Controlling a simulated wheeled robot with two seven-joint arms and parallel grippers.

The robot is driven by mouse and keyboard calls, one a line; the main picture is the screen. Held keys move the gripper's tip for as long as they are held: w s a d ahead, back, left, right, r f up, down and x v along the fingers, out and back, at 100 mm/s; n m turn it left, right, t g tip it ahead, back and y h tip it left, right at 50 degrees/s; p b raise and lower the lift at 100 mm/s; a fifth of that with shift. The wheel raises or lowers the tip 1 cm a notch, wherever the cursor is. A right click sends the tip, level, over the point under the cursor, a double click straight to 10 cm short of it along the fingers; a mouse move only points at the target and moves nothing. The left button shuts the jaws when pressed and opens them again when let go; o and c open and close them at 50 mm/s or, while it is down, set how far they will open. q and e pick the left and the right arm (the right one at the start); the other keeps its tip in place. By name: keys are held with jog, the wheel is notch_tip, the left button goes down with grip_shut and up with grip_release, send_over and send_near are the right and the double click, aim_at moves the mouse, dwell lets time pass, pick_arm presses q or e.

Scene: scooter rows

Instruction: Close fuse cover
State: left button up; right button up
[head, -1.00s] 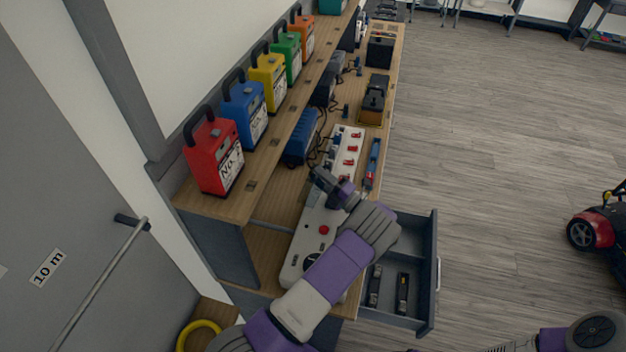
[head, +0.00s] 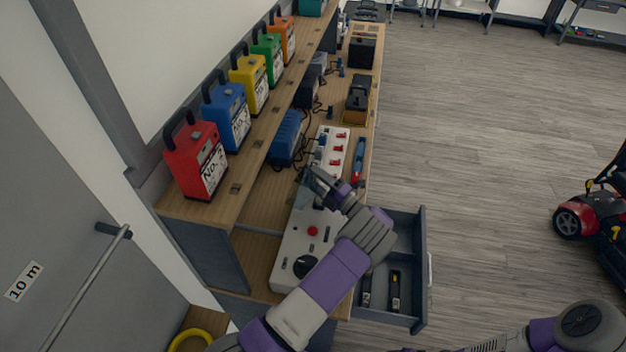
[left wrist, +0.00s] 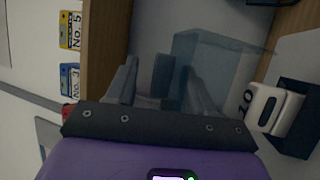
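The white control panel (head: 290,262) lies on the bench, with a red button and a black round dial. A see-through bluish cover (left wrist: 212,62), apparently the fuse cover, stands raised in the left wrist view. In the head view its bluish pane (head: 305,186) shows beside my left gripper (head: 312,176), partly hidden by it. In the left wrist view the fingers of my left gripper (left wrist: 160,78) are spread, with a dark block (left wrist: 162,74) visible between them. The cover is just right of the fingers; I cannot tell if they touch. My right gripper is out of view.
An open drawer (head: 424,262) sticks out on the bench's right side. A shelf above the bench carries a red battery case (head: 196,160) and several other coloured ones. A blue box (head: 285,138) and white switch board (head: 330,145) lie behind the panel.

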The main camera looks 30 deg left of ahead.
pick_arm(q)
jog(key=shift+s+a+f, duration=0.1)
jog(key=shift+s+a, duration=0.05)
jog(key=shift+a, duration=0.05)
jog(key=shift+b+v, duration=0.3)
jog(key=shift+v, duration=3.55)
